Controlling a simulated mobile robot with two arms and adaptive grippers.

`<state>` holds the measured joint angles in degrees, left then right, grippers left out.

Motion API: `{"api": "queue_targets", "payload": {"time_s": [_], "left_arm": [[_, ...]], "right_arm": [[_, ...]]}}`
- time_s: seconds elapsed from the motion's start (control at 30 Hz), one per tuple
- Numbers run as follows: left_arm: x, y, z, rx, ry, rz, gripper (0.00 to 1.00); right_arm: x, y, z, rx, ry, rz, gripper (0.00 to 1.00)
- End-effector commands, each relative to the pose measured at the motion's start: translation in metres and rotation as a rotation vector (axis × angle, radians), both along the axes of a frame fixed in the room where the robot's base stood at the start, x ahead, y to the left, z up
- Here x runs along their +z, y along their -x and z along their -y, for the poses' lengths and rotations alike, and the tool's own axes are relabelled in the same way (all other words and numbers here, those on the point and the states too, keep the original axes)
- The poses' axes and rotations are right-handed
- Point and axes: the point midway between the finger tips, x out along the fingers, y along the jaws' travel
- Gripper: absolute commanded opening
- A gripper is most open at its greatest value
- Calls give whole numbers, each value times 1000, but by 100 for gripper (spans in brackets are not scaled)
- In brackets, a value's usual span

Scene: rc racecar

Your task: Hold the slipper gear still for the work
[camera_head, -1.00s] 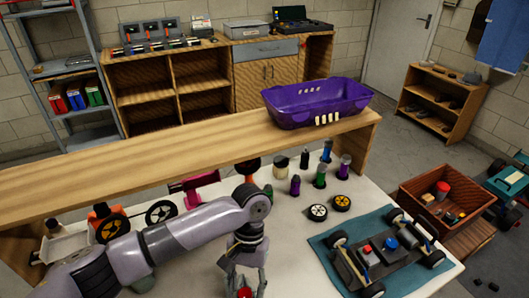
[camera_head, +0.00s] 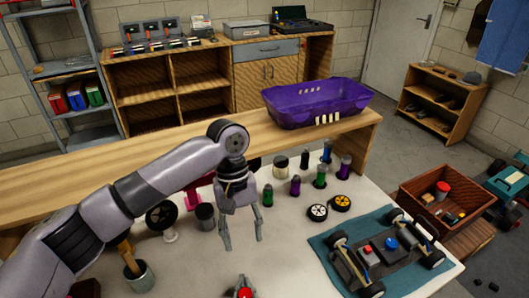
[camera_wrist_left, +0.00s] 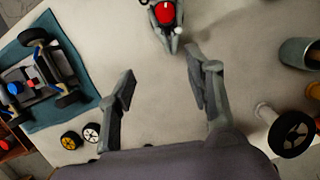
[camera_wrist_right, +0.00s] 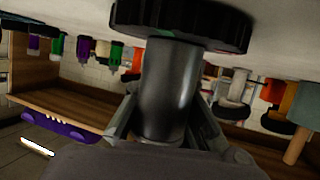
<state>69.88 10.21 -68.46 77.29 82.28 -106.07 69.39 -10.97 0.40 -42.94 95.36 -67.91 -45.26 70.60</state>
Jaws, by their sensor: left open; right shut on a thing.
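My right gripper (camera_wrist_right: 165,112) is shut on the dark grey cylinder of the slipper gear (camera_wrist_right: 168,85) in the right wrist view. The gear's wide black toothed disc (camera_wrist_right: 190,22) lies at the white table surface in that upside-down view. In the head view the right gripper (camera_head: 244,292) is at the bottom edge, with a red spot at it; the gear itself is not clear there. My left gripper (camera_head: 244,243) is open and empty, pointing down above the table, farther back than the right one. In the left wrist view its spread fingers (camera_wrist_left: 163,75) have bare table between them.
A model car chassis (camera_head: 372,250) lies on a teal mat (camera_head: 322,242) at the right. Small wheels (camera_head: 317,211) and several bottles (camera_head: 320,175) stand behind. A cup with a handle in it (camera_head: 140,278) is at the left. A purple tray (camera_head: 315,108) sits on the rear shelf.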

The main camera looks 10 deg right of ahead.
Motion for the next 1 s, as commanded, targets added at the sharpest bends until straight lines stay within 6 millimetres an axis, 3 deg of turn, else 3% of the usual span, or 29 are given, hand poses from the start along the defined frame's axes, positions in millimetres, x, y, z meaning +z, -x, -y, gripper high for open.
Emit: {"api": "queue_targets", "payload": {"time_s": [0.6,1.0], "left_arm": [[27,-115,42,154,141,529,47],[63,-171,65,124,260,832,47]], "right_arm": [[0,0,0,0,0,1,0],[0,0,0,0,0,1,0]]}}
